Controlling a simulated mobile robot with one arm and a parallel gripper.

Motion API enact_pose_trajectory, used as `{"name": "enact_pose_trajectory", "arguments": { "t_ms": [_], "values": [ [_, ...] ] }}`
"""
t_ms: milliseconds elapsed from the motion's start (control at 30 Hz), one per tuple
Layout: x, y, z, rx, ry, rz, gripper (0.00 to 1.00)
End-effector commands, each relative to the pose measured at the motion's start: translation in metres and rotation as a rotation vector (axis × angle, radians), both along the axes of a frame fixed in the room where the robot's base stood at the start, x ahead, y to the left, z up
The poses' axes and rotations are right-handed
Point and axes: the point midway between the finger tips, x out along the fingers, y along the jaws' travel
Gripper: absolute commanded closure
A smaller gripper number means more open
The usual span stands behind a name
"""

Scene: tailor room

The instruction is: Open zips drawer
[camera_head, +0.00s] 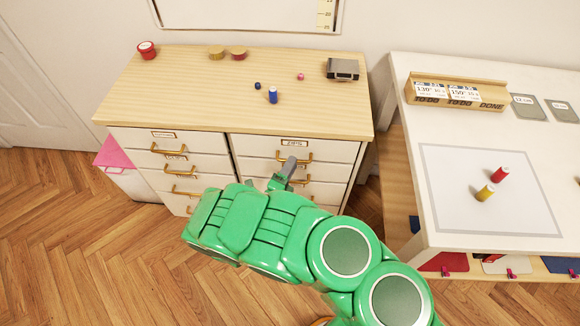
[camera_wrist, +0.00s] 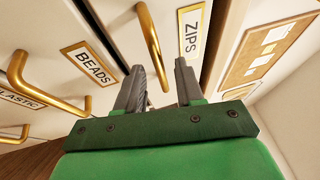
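The zips drawer (camera_head: 255,147) is the top drawer of the right column in the wooden-topped cabinet, and its front looks flush. The ZIPS label (camera_wrist: 190,34) reads clearly in the wrist view. Its brass handle (camera_head: 304,158) also shows in the wrist view (camera_wrist: 149,40), between the ZIPS and BEADS labels. My gripper (camera_head: 285,171) is in front of this handle. In the wrist view my gripper (camera_wrist: 160,82) is open, its two grey fingers apart, with the handle's near end appearing between them. Contact with the handle cannot be told.
The BEADS drawer label (camera_wrist: 88,64) and lower handles are close by. The cabinet top (camera_head: 190,95) holds small spools and a grey box (camera_head: 342,69). A white table (camera_head: 410,130) stands to the right. Wooden floor (camera_head: 90,235) is clear at left.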

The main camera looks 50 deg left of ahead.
Motion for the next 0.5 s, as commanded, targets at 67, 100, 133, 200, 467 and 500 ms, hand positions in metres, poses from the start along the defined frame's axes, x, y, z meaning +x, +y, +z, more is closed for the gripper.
{"name": "enact_pose_trajectory", "arguments": {
  "t_ms": [67,100,133,200,467,500],
  "values": [
    [-0.0001,0.0,0.0,0.0,0.0,0.0,0.63],
    [-0.0001,0.0,0.0,0.0,0.0,0.0,0.63],
    [-0.0001,0.0,0.0,0.0,0.0,0.0,0.65],
    [-0.0001,0.0,0.0001,0.0,0.0,0.0,0.75],
    [-0.0002,-0.0001,0.0,0.0,0.0,0.0,1.0],
    [-0.0002,-0.0001,0.0,0.0,0.0,0.0,1.0]
  ]
}}
